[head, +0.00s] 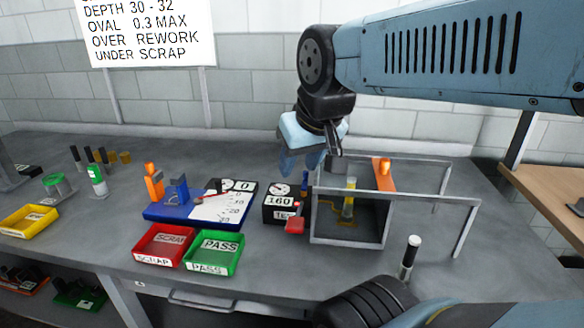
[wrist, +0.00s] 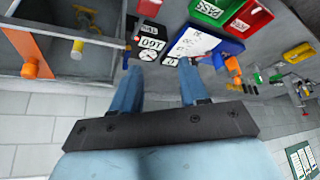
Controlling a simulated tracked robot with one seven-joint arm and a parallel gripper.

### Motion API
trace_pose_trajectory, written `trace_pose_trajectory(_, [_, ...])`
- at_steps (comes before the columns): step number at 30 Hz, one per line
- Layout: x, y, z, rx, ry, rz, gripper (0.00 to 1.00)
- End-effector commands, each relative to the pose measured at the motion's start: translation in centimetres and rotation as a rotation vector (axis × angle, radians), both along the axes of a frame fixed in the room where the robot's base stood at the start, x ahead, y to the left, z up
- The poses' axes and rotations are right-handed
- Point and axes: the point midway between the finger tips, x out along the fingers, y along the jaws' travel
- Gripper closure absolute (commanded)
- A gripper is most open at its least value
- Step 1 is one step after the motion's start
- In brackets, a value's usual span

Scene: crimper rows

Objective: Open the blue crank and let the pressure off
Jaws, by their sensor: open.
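The small dark test box (head: 281,207) with a round dial and the label 160 stands mid-bench. A blue upright crank (head: 304,183) stands at its back right, beside the grey cage. A red lever (head: 295,219) is at its front right. The box also shows in the wrist view (wrist: 150,32), between and beyond my fingertips. My gripper (head: 301,168) is open and empty, pointing down above and behind the box. In the wrist view its two blue fingers (wrist: 160,80) are apart with nothing between them. The dial's needle is too small to read.
The grey framed cage (head: 315,215) with an orange bar (head: 384,174) and a yellow cylinder (head: 348,198) stands right of the box. A blue measuring board (head: 165,212), a red scrap tray (head: 140,250) and a green pass tray (head: 236,265) lie left.

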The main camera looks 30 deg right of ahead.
Motion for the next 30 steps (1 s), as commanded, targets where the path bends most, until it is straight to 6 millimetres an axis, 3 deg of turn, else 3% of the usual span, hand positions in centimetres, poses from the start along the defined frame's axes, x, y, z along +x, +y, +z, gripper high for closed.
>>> trace_pose_trajectory(6, [0.2, -0.1, 0.1, 0.009, 0.005, -0.017, 0.56])
trace_pose_trajectory(11, [1.9, -0.5, 0.7, 0.076, 0.049, -0.152, 0.56])
trace_pose_trajectory(22, [9.9, -4.3, 1.5, 0.322, 0.225, -0.814, 0.56])
trace_pose_trajectory(30, [16.0, -8.2, 0.3, 0.428, 0.323, -1.351, 0.56])
